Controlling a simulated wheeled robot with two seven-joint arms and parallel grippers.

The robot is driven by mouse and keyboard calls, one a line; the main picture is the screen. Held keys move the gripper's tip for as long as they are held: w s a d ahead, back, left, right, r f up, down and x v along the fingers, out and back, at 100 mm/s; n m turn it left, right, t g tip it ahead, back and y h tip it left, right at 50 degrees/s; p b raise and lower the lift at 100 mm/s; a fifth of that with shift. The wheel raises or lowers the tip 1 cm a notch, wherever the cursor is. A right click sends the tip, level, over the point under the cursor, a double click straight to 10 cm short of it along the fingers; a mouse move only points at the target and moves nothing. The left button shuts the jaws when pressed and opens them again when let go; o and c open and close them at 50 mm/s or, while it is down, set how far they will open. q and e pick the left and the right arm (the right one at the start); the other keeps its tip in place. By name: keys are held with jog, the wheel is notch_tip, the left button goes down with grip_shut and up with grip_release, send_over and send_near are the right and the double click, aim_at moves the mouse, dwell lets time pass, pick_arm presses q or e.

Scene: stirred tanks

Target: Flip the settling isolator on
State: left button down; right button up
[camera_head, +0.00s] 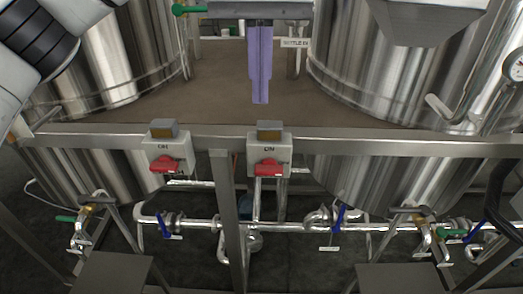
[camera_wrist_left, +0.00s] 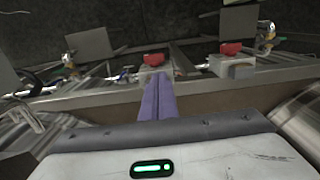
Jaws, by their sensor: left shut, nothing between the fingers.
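Two grey isolator boxes are on the steel rail, a left one (camera_head: 166,141) and a right one (camera_head: 283,142). Each has an ON mark and a red handle, the left handle (camera_head: 164,166) and the right handle (camera_head: 269,168), both low on the box fronts. I cannot read which box is the settling one; a sign (camera_head: 294,43) behind my gripper is partly hidden. My left gripper (camera_head: 260,101), with purple fingers, is shut and empty, pointing down above the right box. In the left wrist view the fingers (camera_wrist_left: 158,98) point toward a box with a red handle (camera_wrist_left: 154,59). My right gripper is out of view.
Large steel tanks (camera_head: 110,55) (camera_head: 400,75) stand on both sides behind the rail (camera_head: 350,143). Pipes with blue valve handles (camera_head: 338,217) and green ones run below. The space directly in front of the boxes looks clear.

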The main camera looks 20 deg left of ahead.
aim_at(262, 167)
pick_arm(q)
jog(key=shift+f, duration=0.15)
notch_tip(262, 167, down, 14)
jog(key=shift+r, duration=0.1)
dwell(0.3)
dwell(0.3)
